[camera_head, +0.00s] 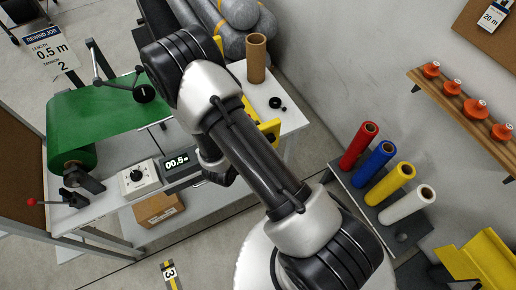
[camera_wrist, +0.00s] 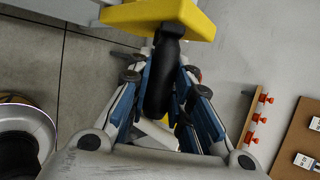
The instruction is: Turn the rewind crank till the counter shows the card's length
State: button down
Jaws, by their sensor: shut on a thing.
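The job card (camera_head: 49,52) at upper left reads REWIND JOB, length 0.5 m, tension 2. The counter (camera_head: 178,162) on the bench's front edge shows 00.5 m. The rewind crank's yellow arm (camera_head: 268,130) shows partly behind my arm, and fills the top of the wrist view (camera_wrist: 140,14). My gripper (camera_wrist: 162,72) is shut on the crank's black handle (camera_wrist: 168,42), with a blue-padded finger on each side. In the head view my arm hides most of the gripper and the handle.
Green sheet (camera_head: 100,110) runs across the bench from a roll. A dial box (camera_head: 137,178) and red-knobbed lever (camera_head: 32,202) stand at its front. A cardboard core (camera_head: 256,58) stands behind the crank. Coloured rolls (camera_head: 381,160) stand on a rack at right.

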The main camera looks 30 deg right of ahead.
jog(key=c, duration=1.4)
grip_release()
jog(key=shift+d, duration=0.15)
jog(key=shift+c, duration=0.2)
jog(key=v, duration=1.2)
